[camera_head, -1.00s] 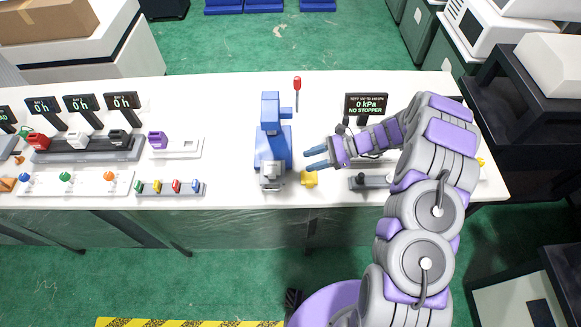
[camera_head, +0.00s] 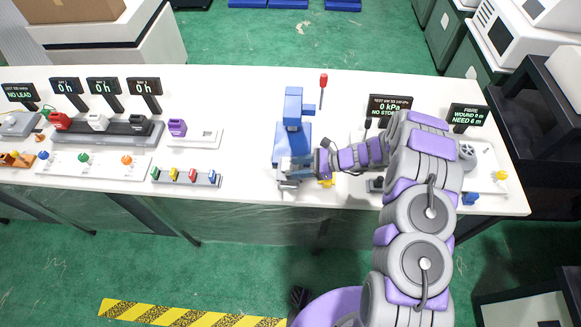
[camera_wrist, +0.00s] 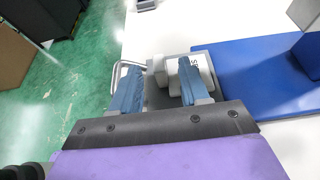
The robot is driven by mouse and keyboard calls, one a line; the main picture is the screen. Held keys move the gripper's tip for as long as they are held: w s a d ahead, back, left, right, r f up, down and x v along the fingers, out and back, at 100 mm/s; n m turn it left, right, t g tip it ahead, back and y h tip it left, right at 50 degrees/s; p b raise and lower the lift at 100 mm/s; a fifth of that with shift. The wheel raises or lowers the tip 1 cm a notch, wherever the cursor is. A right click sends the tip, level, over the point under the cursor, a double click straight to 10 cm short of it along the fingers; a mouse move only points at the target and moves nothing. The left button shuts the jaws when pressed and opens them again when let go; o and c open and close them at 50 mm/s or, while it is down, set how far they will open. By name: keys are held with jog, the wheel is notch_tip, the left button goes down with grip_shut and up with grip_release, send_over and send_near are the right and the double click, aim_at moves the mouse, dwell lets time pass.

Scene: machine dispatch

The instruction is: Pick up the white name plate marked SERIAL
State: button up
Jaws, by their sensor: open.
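In the wrist view a pale grey-white block (camera_wrist: 205,68) shows dark letters starting with S, partly covered by my right finger; I cannot read the rest. It sits at the near end of the blue press (camera_head: 292,130), whose blue base (camera_wrist: 255,75) also shows in the wrist view. My gripper (camera_wrist: 157,75) is open, its two blue fingers on either side of a smaller light grey part joined to or touching the block. In the head view my gripper (camera_head: 290,166) is over the grey fixture (camera_head: 288,184) at the press's front. Contact is unclear.
A yellow part (camera_head: 326,182) lies just right of the fixture, under my wrist. A bent metal handle (camera_wrist: 122,75) stands near my left finger. A red-handled tool (camera_head: 322,82) lies behind. Small coloured blocks (camera_head: 187,177) are to the left. The table's front edge is close.

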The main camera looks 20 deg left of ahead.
aim_at(285, 174)
jog(key=shift+b+x, duration=0.35)
jog(key=shift+x, duration=2.3)
jog(key=shift+s+a, duration=0.1)
jog(key=shift+a, duration=0.05)
jog(key=c, duration=0.4)
grip_shut()
